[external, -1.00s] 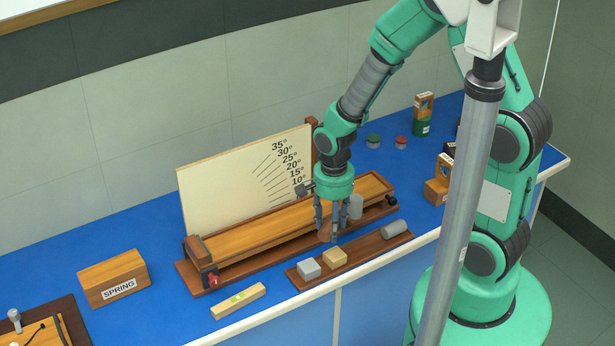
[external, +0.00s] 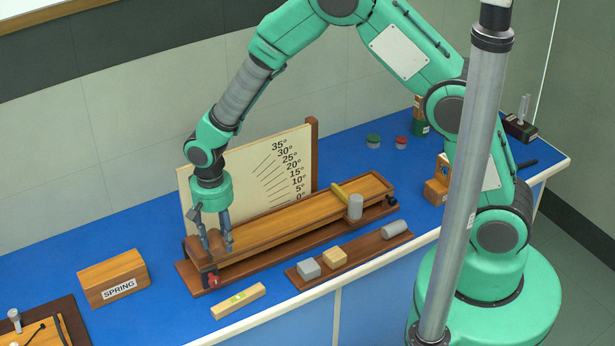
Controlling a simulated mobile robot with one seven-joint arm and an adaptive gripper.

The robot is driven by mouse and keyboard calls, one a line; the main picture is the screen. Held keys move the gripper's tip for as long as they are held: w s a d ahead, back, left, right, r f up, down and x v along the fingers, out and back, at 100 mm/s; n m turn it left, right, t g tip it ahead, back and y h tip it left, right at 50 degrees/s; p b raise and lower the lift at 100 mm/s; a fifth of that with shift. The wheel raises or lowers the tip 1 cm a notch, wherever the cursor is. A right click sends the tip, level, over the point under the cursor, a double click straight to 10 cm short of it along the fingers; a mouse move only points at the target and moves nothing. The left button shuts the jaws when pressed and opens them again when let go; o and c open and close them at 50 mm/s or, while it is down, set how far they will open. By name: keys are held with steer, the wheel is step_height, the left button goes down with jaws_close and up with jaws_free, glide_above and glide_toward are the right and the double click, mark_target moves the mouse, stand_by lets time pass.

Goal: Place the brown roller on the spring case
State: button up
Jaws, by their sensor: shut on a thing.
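The spring case (external: 112,270) is a wooden box with a white SPRING label, standing on the blue bench at left. My gripper (external: 217,248) points down over the left end of the inclined plane, to the right of the case and apart from it. It is shut on the brown roller (external: 216,243), which shows only partly between the fingers and blends with the brown wood behind it. I cannot tell how much gap there is between the roller and the plane.
The long wooden inclined plane (external: 290,222) lies before an angle board (external: 255,170). A grey cylinder (external: 355,206) stands at its right. A dark tray (external: 360,257) holds blocks and a lying cylinder. A spirit level (external: 238,301) lies in front. Bench between case and plane is clear.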

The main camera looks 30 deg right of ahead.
steer(key=s+a+n+p, duration=0.1)
steer(key=a+n+p, duration=0.1)
steer(key=a, duration=0.8)
steer(key=shift+a+f+n, duration=0.15)
steer(key=shift+n, duration=0.15)
steer(key=p, duration=0.2)
glide_above(131, 269)
steer(key=shift+f, duration=0.8)
steer(key=shift+f+p, duration=0.55)
steer(key=shift+f, duration=1.2)
